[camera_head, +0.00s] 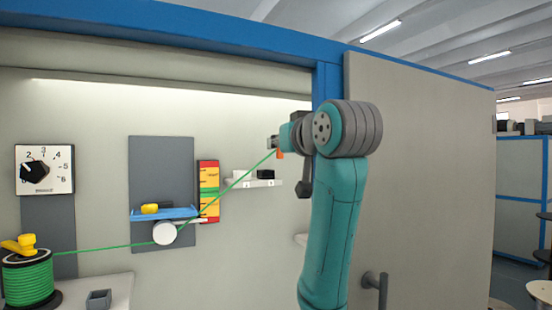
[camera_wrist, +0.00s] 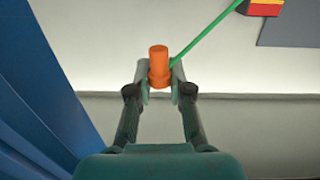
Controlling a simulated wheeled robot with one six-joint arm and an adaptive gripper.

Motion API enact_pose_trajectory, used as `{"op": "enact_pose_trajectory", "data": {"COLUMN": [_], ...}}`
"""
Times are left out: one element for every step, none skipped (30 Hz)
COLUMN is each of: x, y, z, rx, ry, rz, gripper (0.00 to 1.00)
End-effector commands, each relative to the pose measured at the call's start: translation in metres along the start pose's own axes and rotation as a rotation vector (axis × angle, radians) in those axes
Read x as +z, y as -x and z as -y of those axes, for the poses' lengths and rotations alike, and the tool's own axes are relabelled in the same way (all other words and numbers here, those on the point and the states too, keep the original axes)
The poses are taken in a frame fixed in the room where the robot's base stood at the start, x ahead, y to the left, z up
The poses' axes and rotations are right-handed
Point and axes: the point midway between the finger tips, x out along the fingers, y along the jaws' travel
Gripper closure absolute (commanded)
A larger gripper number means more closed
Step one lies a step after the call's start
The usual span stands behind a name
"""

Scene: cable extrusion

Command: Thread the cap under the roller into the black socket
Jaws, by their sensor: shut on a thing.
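My gripper (camera_head: 274,143) is shut on the orange cap (camera_wrist: 158,62), which stands out between the fingertips (camera_wrist: 159,82) in the wrist view. A green cable (camera_head: 240,179) runs from the cap down-left to the white roller (camera_head: 164,233) and on to the spool at the far left. The roller hides part of the cable, so I cannot tell exactly how it passes there. A small black block (camera_head: 265,174), possibly the socket, sits on a white shelf (camera_head: 238,184) below and left of my gripper; its opening is not visible.
A green cable spool (camera_head: 28,281) with a yellow top stands at lower left. A blue shelf (camera_head: 165,214) holds a yellow piece above the roller. A blue frame (camera_head: 327,82) and grey door (camera_head: 425,180) are close to my arm.

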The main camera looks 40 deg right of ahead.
Motion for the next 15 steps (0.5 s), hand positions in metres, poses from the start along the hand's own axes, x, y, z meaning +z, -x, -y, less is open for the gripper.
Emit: {"op": "enact_pose_trajectory", "data": {"x": [-0.001,-0.001,0.000,0.000,0.000,0.000,0.001,0.001,0.001,0.001,0.001,0.001,0.001,0.001,0.001], "y": [-0.001,-0.003,-0.005,-0.007,-0.010,-0.013,-0.017,-0.019,-0.024,-0.027,-0.030,-0.034,-0.037,-0.040,-0.044], "z": [0.000,0.000,0.001,0.001,0.001,0.001,0.001,0.001,0.002,0.002,0.002,0.002,0.002,0.003,0.003], "rx": [0.000,0.000,0.000,0.000,0.000,0.000,0.000,0.000,0.000,0.000,0.000,0.000,0.000,0.000,0.000], "ry": [-0.001,-0.001,-0.001,-0.001,0.000,0.000,0.000,0.000,0.000,0.000,0.000,0.000,0.000,0.000,-0.001], "rz": [0.001,0.001,0.002,0.002,0.002,0.002,0.003,0.003,0.002,0.002,0.003,0.003,0.002,0.002,0.003], "gripper": [0.99,0.99,0.99,0.99,0.99,0.99,0.99,0.99,0.99,0.99,0.99,0.99,0.99,0.99,0.99]}}
